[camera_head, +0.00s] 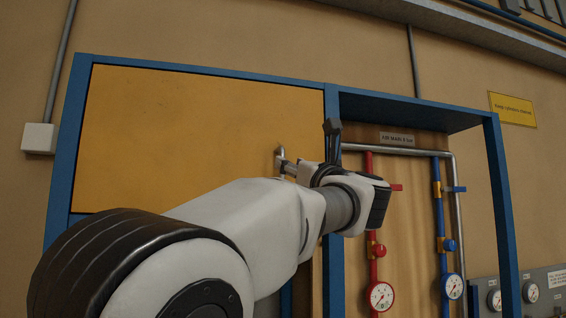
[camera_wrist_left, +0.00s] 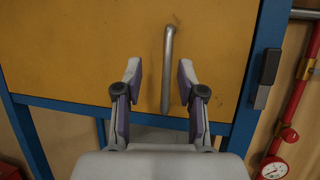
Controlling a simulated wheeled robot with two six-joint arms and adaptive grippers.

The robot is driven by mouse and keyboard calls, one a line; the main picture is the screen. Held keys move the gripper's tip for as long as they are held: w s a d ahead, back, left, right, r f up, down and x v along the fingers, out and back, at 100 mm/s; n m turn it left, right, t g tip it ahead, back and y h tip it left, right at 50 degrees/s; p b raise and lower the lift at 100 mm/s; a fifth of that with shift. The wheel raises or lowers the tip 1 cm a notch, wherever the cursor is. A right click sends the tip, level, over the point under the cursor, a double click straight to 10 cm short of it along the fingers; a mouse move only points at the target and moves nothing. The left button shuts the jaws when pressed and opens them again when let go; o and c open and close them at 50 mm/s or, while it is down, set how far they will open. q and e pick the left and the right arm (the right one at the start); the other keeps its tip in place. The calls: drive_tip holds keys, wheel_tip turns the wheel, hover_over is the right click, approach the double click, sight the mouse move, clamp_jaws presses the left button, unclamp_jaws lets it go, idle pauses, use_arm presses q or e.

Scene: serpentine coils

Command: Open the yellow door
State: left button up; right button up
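The yellow door (camera_head: 185,135) fills the upper left of the blue frame and looks closed. It also fills the upper part of the left wrist view (camera_wrist_left: 80,55). Its upright metal bar handle (camera_wrist_left: 168,60) is near the door's right side and shows partly in the head view (camera_head: 282,153). My left gripper (camera_wrist_left: 159,71) is open, with one finger on each side of the handle in the picture. The handle appears closer to the right finger, and I see no grip on it. In the head view my arm and wrist hide most of the gripper. My right gripper is not in view.
A dark block (camera_head: 332,135) sits on the blue post right of the door. Right of it is an open bay with a red pipe (camera_head: 370,210), a blue pipe (camera_head: 439,210) and gauges (camera_head: 380,296). A grey gauge panel (camera_head: 512,290) stands at the lower right.

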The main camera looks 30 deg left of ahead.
use_arm(q)
drive_tip(key=w+a+p, duration=0.1)
drive_tip(key=a, duration=0.1)
drive_tip(key=w+a+r+p, duration=0.1)
drive_tip(key=w, duration=0.1)
drive_tip(key=w+a+p, duration=0.2)
drive_tip(key=shift+w+a+r, duration=0.1)
drive_tip(key=shift+a+r, duration=0.25)
drive_tip(key=shift+s+a+r, duration=0.1)
drive_tip(key=shift+s+a, duration=0.1)
drive_tip(key=shift+s+d, duration=0.1)
drive_tip(key=shift+s, duration=0.3)
drive_tip(key=shift+w+d, duration=0.1)
drive_tip(key=shift+w, duration=0.15)
clamp_jaws()
